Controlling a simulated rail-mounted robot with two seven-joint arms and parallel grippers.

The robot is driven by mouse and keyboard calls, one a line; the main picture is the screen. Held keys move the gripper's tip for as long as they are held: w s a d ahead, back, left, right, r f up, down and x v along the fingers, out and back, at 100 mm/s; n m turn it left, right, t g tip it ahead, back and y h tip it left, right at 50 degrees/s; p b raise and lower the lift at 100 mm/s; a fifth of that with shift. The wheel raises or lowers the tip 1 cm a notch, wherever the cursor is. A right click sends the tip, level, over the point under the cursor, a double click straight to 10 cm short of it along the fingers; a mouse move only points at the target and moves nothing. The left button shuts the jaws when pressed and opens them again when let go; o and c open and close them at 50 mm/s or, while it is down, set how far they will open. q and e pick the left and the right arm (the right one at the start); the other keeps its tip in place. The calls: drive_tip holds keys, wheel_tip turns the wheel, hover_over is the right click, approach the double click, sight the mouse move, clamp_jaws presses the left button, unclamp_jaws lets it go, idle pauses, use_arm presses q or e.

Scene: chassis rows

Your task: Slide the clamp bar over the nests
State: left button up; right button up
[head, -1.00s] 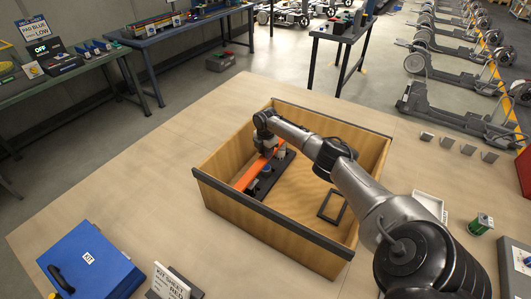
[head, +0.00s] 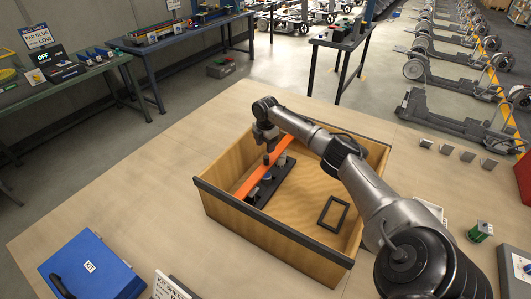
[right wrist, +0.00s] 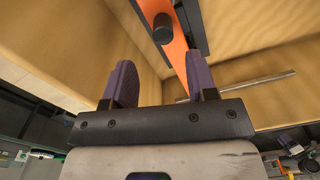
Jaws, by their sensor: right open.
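The orange clamp bar (head: 249,183) lies lengthwise inside the wooden box, along the left side of a dark base plate (head: 257,196). A black knob (head: 266,159) stands up from the bar; bar (right wrist: 178,52) and knob (right wrist: 162,28) also show in the right wrist view. On the plate, beside the bar, are a blue piece (head: 267,177) and a grey piece (head: 281,160), apparently at the nests. My right gripper (head: 267,146) is above the bar near the knob. In the right wrist view its fingers (right wrist: 162,80) are apart, with nothing between them. My left gripper is out of view.
The wooden box (head: 290,243) has raised walls with a dark front rim around the work. A black rectangular frame (head: 333,214) lies on its floor at the right. A blue kit case (head: 92,268) is at the front left.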

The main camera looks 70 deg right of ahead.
sight(265, 156)
wheel_tip(265, 156, up, 6)
drive_tip(key=shift+f, duration=0.2)
idle(0.4)
idle(0.4)
